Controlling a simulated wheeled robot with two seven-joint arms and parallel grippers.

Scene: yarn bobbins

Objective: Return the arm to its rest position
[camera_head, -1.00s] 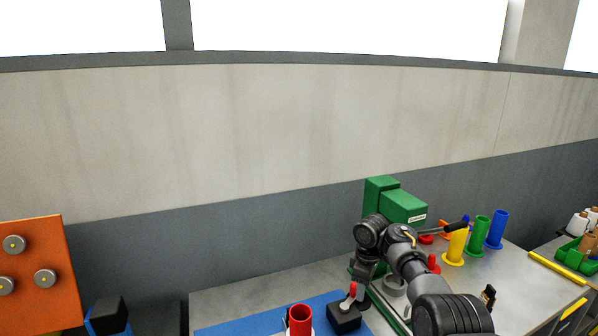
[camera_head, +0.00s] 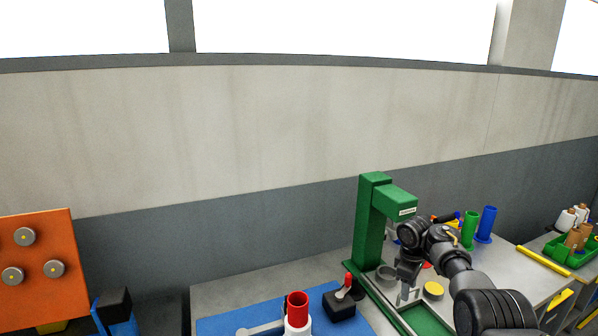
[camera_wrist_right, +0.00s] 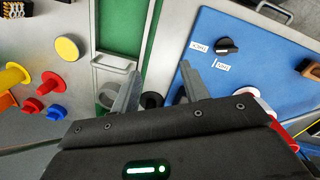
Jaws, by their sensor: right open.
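My right arm reaches in from the lower right in the head view, with its right gripper (camera_head: 407,295) pointing down beside the green stand (camera_head: 370,225). In the right wrist view the gripper (camera_wrist_right: 158,90) has its two grey fingers apart, with nothing between them. Below the fingers lie the seam between the blue mat (camera_wrist_right: 215,105) and the grey tabletop, and a dark round piece. My left gripper does not show.
A red cylinder on a white base (camera_head: 298,312) and a black block with a red lever (camera_head: 341,303) stand on the blue mat. Blue (camera_head: 487,224) and green (camera_head: 469,230) tubes stand behind my arm. A green crate (camera_head: 571,250) holds bobbins. An orange panel (camera_head: 38,270) stands at left.

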